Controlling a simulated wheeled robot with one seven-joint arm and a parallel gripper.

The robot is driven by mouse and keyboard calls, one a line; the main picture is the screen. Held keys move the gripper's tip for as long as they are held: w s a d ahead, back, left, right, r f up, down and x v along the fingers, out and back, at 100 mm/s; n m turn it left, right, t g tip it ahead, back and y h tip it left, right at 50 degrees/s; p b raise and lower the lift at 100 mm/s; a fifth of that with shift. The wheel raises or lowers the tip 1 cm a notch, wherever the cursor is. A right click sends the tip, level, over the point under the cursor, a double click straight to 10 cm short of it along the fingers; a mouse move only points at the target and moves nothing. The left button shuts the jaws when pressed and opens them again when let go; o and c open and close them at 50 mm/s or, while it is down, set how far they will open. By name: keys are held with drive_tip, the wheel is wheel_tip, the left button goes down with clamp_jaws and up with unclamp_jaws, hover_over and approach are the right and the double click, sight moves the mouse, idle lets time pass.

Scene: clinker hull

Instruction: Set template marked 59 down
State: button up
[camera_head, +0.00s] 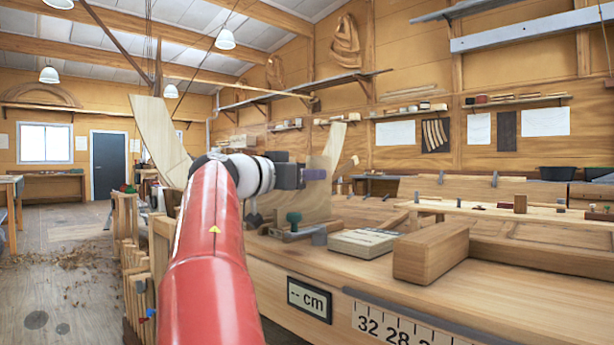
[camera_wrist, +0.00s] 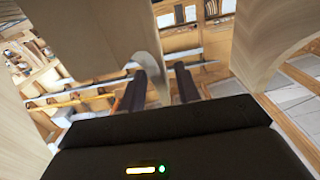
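A pale wooden template (camera_head: 160,138) with curved edges stands up beside my arm in the head view. A pale wooden part also shows around my gripper (camera_head: 312,175), above the bench. In the wrist view, large pale wood of the template (camera_wrist: 85,35) fills the upper left, and more curved wood is at the upper right. My arm hides part of the template in the head view. No number 59 is readable.
The workbench (camera_head: 262,272) carries a wooden block (camera_head: 431,252), a pale slotted box (camera_head: 363,242) and a green-knobbed clamp (camera_head: 293,218). Its front has a "-- cm" display (camera_head: 309,298) and a scale (camera_head: 400,325). Upright wood pieces (camera_head: 135,250) stand left of my arm.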

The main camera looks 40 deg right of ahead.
drive_tip(key=a+b, duration=0.3)
drive_tip(key=a, duration=0.9)
drive_tip(key=shift+s, duration=0.45)
